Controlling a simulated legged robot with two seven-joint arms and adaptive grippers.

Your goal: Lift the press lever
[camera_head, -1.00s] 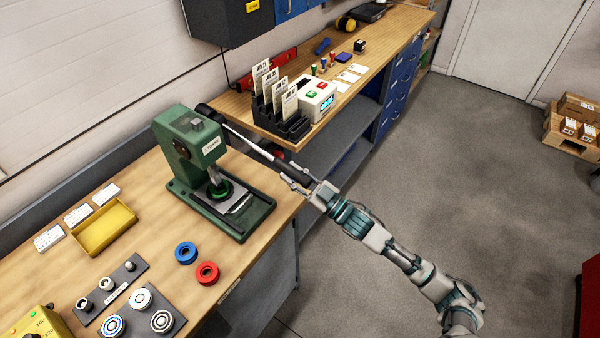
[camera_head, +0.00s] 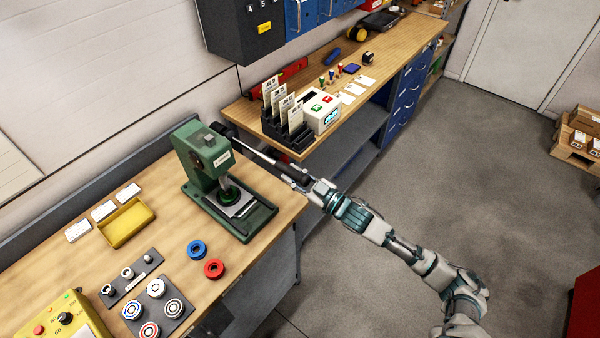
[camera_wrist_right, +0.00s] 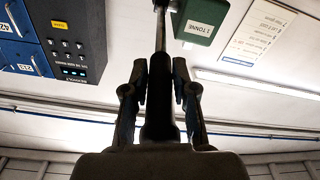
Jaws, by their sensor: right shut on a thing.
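The green press (camera_head: 207,165) stands on the wooden bench, with a ram over a round green die on its base plate. Its lever (camera_head: 259,156) is a metal rod running from the pivot at the press's right side out past the bench edge, sloping slightly down to a black grip. My right gripper (camera_head: 301,181) is shut on that black grip. In the right wrist view the grip (camera_wrist_right: 160,90) lies between both fingers, and the press head (camera_wrist_right: 198,22) shows beyond. My left gripper is not in view.
A yellow tray (camera_head: 127,224), a blue ring (camera_head: 197,249) and a red ring (camera_head: 214,268) lie on the bench near the press. A black card rack (camera_head: 285,138) and a white box (camera_head: 322,112) stand on the farther bench. Open floor lies to the right.

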